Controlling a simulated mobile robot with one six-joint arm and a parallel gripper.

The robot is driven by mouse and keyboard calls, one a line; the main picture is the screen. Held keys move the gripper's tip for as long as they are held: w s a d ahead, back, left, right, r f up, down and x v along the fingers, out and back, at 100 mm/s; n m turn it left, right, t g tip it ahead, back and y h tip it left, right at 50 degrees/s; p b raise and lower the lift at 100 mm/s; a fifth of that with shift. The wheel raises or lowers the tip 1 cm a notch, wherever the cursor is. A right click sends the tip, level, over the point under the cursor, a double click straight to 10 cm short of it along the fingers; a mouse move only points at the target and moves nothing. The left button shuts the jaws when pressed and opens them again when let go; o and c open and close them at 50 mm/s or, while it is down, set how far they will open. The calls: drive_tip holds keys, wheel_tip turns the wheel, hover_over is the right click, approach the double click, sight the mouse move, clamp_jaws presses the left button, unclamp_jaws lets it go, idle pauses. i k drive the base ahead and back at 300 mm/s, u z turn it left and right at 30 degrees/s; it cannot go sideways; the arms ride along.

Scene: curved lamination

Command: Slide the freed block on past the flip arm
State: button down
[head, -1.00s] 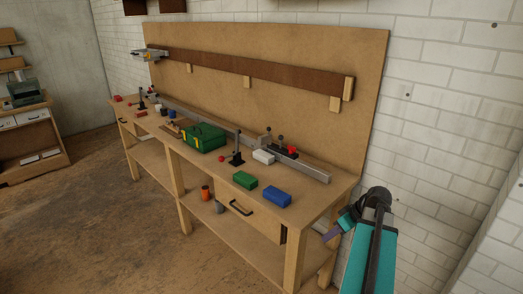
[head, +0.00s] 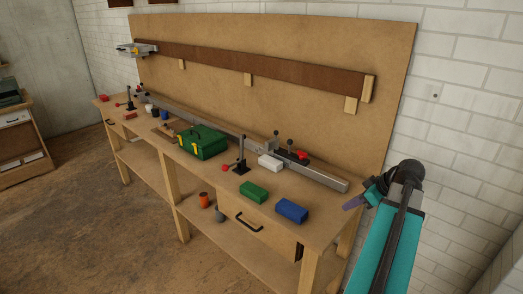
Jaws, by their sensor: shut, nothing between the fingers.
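My gripper (head: 355,202) shows small as a purple tip at the right end of the workbench, shut and empty, apart from all blocks. A white block (head: 271,162) lies against the front of the long grey rail (head: 325,179). A green block (head: 254,191) and a blue block (head: 291,211) lie on the bench nearer the front edge. I cannot tell which block is the freed one. A black upright post with a red ball (head: 239,158) stands left of the white block and may be the flip arm. Another such post (head: 129,98) stands far left.
A green case with yellow latches (head: 203,143) sits on the workbench (head: 225,181). A red and black part (head: 299,156) and knobbed levers (head: 277,145) are at the rail. A tall brown backboard (head: 300,105) stands behind. An orange cup (head: 204,200) is on the lower shelf.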

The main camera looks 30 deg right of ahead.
sight(268, 162)
drive_tip(key=z, duration=0.05)
drive_tip(key=i, duration=1)
